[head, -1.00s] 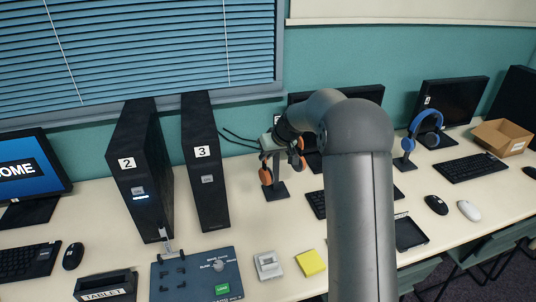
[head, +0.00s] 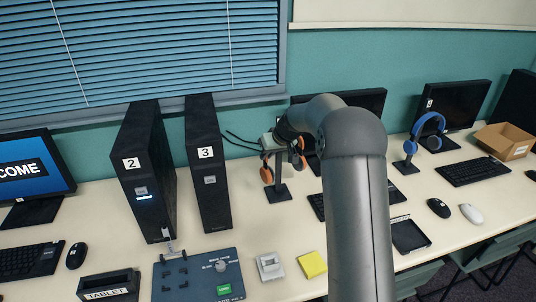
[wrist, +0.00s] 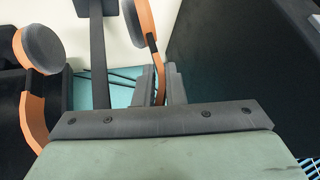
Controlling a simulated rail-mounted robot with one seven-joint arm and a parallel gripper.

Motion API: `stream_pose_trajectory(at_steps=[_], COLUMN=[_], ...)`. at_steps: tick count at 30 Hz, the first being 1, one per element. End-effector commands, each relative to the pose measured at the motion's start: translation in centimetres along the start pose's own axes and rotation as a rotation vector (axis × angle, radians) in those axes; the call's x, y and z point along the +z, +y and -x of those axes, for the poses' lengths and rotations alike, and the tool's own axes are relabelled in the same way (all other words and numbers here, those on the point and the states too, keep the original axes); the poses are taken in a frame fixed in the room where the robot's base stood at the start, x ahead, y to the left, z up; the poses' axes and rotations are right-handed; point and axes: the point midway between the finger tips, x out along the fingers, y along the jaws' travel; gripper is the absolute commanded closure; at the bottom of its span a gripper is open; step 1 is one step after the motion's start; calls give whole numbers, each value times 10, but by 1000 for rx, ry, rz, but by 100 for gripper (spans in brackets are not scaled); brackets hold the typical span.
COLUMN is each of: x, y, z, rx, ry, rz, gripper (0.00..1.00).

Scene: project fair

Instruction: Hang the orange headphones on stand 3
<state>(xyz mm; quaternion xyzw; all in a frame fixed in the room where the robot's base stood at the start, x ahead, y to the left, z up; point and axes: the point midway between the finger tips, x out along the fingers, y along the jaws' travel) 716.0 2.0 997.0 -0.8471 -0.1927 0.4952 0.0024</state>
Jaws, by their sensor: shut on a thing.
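The orange headphones (head: 266,171) hang from my gripper (head: 284,148) at a dark headphone stand (head: 278,192) on the desk. In the wrist view, my gripper (wrist: 160,85) is shut on the orange band (wrist: 160,98) of the headphones. Their grey-padded cups show at the left and top. The dark post of the stand (wrist: 98,55) shows between the cups, left of the fingers. The stand's top is hidden by my gripper in the head view. I cannot tell whether the band rests on it. No number on this stand is readable.
A black tower marked 3 (head: 207,165) stands left of the stand, with tower 2 (head: 145,180) beyond. A monitor (head: 372,100) stands close behind my arm. Blue headphones (head: 428,122) hang on another stand at the right. A yellow note pad (head: 312,264) lies in front.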

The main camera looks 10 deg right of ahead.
Motion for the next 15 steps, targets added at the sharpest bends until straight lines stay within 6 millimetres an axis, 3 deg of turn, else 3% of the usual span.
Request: stream_pose_trajectory(at_steps=[1,8,9,11,15], x=[4,5,5,5,5], y=[1,0,0,0,0], z=[-8,-9,-9,-9,-9], rx=[-2,-3,-3,-3,-3], ry=[-7,-7,-7,-7,-8], rz=[0,0,1,1,0], gripper=[100,100,82,65,65])
